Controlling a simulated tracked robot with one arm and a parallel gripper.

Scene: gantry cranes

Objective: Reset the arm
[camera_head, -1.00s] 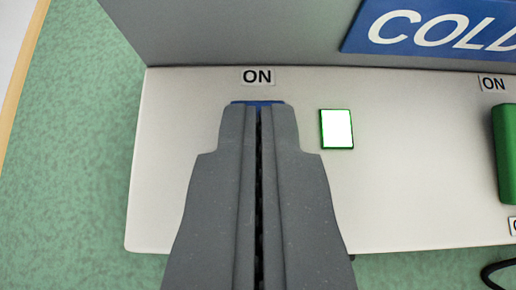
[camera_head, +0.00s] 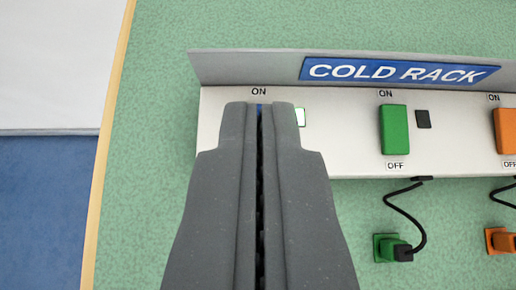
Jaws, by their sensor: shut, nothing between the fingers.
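My gripper (camera_head: 258,108) is shut, its two grey fingers together and pointing up the picture at the panel. Nothing shows between the fingertips. Behind the tips is a sliver of a blue switch (camera_head: 259,107) under an "ON" label; the rest of it is hidden by the fingers. I cannot tell from this view how far the tips are from the panel. A lit white indicator (camera_head: 300,117) with a green edge sits just right of the fingertips, partly covered.
The grey panel (camera_head: 350,140) has a "COLD RACK" sign (camera_head: 399,72), a green switch (camera_head: 394,130), a dark indicator (camera_head: 423,119) and an orange switch (camera_head: 507,130). Below hang a green plug (camera_head: 386,248) and an orange plug (camera_head: 499,240) on black cables. Green surface at left is clear.

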